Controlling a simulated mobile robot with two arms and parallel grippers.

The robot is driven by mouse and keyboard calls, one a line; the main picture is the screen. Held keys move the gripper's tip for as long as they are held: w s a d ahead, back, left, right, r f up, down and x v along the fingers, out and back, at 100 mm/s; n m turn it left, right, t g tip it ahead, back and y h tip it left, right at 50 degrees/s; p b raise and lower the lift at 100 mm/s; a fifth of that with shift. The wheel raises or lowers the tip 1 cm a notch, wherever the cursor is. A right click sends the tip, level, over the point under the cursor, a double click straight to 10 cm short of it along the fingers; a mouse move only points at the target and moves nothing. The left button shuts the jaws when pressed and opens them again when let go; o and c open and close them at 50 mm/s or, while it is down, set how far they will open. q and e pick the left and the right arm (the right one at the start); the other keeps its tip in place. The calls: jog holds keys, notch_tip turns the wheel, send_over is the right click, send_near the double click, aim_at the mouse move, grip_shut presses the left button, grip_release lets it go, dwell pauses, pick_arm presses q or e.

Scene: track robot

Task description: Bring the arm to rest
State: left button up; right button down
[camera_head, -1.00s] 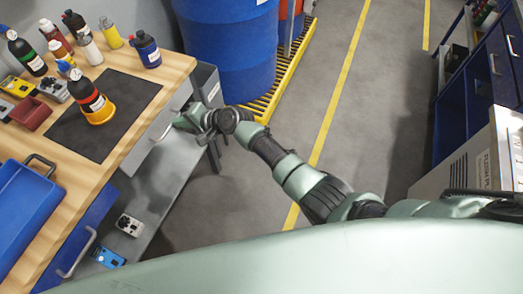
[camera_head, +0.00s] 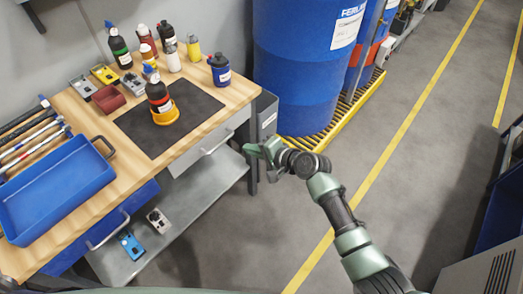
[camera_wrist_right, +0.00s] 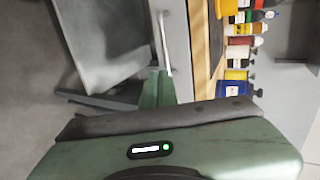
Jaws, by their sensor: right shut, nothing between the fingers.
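My right arm reaches in from the lower right in the head view. Its green gripper (camera_head: 256,153) is at the right end of the workbench, in front of the grey drawer (camera_head: 215,142) and apart from the bench top. The gripper is shut and empty. In the right wrist view the gripper's fingers (camera_wrist_right: 157,88) point toward the drawer handle (camera_wrist_right: 164,45), and I cannot tell the exact gap. My left gripper is not in view.
The wooden workbench (camera_head: 98,207) holds a blue tray (camera_head: 62,190), a black mat (camera_head: 200,103) and several bottles. A lower grey shelf (camera_head: 193,207) juts out below. Blue barrels (camera_head: 303,65) stand on a yellow pallet (camera_head: 353,113) behind. The floor (camera_head: 440,150) to the right is open.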

jog(key=v, duration=0.4)
jog(key=s+d+f+n+g+h, duration=0.1)
jog(key=s+d+f+h, duration=0.1)
jog(key=s+d+f, duration=0.5)
jog(key=s+d+f+h, duration=0.2)
jog(key=d+f, duration=0.1)
jog(key=f, duration=0.9)
jog(key=s+d+f+n+g+h, duration=0.1)
jog(key=s+d+f+h, duration=0.1)
jog(key=s+d+f, duration=0.5)
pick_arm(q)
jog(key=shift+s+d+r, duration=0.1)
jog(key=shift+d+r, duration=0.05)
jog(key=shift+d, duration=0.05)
pick_arm(e)
jog(key=s+d+f+n+g+h, duration=0.1)
jog(key=s+d+f, duration=0.3)
jog(key=s, duration=0.6)
jog(key=s+d+f+n+g+h, duration=0.1)
jog(key=s+d+f+n, duration=0.2)
jog(key=s+f, duration=0.5)
jog(key=s+d+f+n+g+h, duration=0.2)
jog(key=s+f, duration=0.4)
jog(key=s, duration=0.8)
jog(key=d+n, duration=0.1)
jog(key=d, duration=0.1)
jog(key=shift+d, duration=0.35)
